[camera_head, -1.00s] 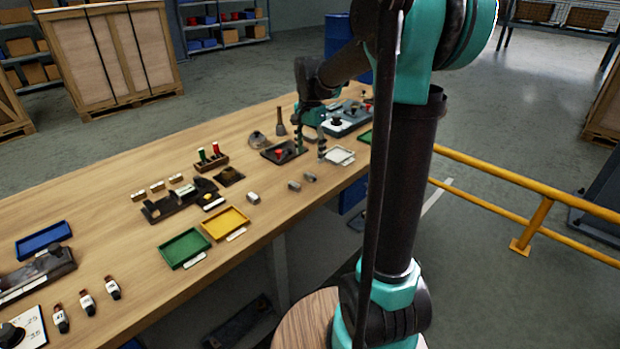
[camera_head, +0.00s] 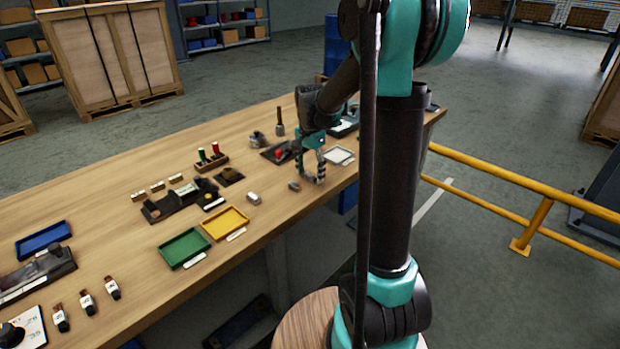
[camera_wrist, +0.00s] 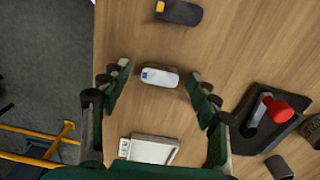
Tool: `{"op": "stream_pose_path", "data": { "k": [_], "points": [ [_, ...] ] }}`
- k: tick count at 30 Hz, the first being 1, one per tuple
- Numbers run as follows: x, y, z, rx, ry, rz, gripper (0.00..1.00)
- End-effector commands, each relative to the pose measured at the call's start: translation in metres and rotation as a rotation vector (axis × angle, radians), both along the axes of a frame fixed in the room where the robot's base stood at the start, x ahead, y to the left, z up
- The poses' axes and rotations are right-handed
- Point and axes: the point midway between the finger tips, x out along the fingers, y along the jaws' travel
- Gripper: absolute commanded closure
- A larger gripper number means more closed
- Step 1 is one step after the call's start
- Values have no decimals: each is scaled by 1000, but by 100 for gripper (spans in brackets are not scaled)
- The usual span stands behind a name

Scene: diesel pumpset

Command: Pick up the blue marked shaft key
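The blue marked shaft key (camera_wrist: 160,77) is a small rounded grey block with a blue mark on its pale top. In the wrist view it lies on the wooden bench between my two fingers, with gaps on both sides. My gripper (camera_wrist: 160,71) is open and empty, pointing down over it. In the head view my gripper (camera_head: 309,178) is low over the bench near its front edge and hides this key. A similar dark key with a yellow mark (camera_wrist: 180,12) lies beyond the fingertips in the wrist view.
A pale tray (camera_wrist: 150,148) lies close behind the fingers in the wrist view. A dark fixture with a red knob (camera_wrist: 288,106) stands to the right, with another dark block (camera_wrist: 278,167) near it. Yellow and green trays (camera_head: 226,222) lie farther left on the bench.

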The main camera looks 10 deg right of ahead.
Motion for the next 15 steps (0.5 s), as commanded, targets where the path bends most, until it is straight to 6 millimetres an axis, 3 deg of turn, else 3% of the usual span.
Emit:
{"op": "stream_pose_path", "data": {
  "k": [2,12,15],
  "points": [
    [0,0,0,0,0,0,50],
    [0,0,0,0,0,0,93],
    [0,0,0,0,0,0,94]
  ]
}}
